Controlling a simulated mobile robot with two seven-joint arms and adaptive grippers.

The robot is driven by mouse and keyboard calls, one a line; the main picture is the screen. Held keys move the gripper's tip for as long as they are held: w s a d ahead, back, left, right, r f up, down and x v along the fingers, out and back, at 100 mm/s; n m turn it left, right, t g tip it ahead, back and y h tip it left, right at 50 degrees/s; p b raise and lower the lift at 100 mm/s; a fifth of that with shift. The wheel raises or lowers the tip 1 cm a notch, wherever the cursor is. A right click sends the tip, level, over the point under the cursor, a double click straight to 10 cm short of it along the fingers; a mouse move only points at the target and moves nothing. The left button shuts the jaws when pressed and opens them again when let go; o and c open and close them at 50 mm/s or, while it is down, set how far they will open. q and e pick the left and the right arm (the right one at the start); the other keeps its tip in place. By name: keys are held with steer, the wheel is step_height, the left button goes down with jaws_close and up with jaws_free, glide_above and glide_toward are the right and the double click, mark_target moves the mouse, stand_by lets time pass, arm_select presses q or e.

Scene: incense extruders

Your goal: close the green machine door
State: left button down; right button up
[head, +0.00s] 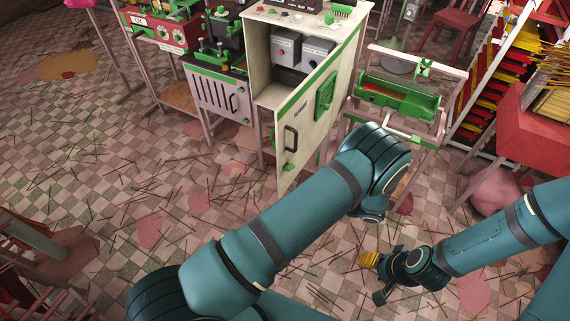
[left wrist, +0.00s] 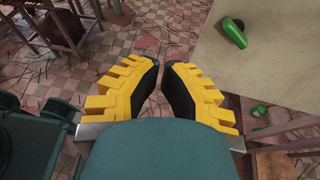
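The green-trimmed cream machine door (head: 318,105) stands open on the right of its cream machine (head: 258,60), jutting towards me. It has a black bar handle (head: 290,139), a green vent panel (head: 326,96) and a small green knob. The machine's inside shows grey boxes. My left arm reaches up to the right of the door; its gripper is hidden in the head view. In the left wrist view, the left gripper (left wrist: 160,68) has empty yellow fingers, their tips slightly apart. My right gripper (head: 370,272) is low on the right, away from the door; its opening is unclear.
A pale panel with a green piece (left wrist: 232,33) fills the upper right of the wrist view; I cannot tell what it is. A green-trayed bench (head: 398,95) stands right of the door, a red box (head: 535,125) further right. Sticks litter the open tiled floor (head: 130,170).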

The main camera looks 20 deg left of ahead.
arm_select(q)
steer(key=w+d+r+m+t+y, duration=0.2)
steer(key=w+d+r+t+y, duration=0.1)
steer(key=w+d+r, duration=0.15)
glide_toward(280, 161)
steer(key=shift+t+y, duration=0.3)
steer(key=a, duration=0.5)
steer(key=w+a, duration=0.1)
steer(key=a, duration=0.2)
steer(key=shift+a+f+p, duration=0.1)
steer(key=shift+f+p, duration=0.15)
steer(key=shift+p, duration=0.05)
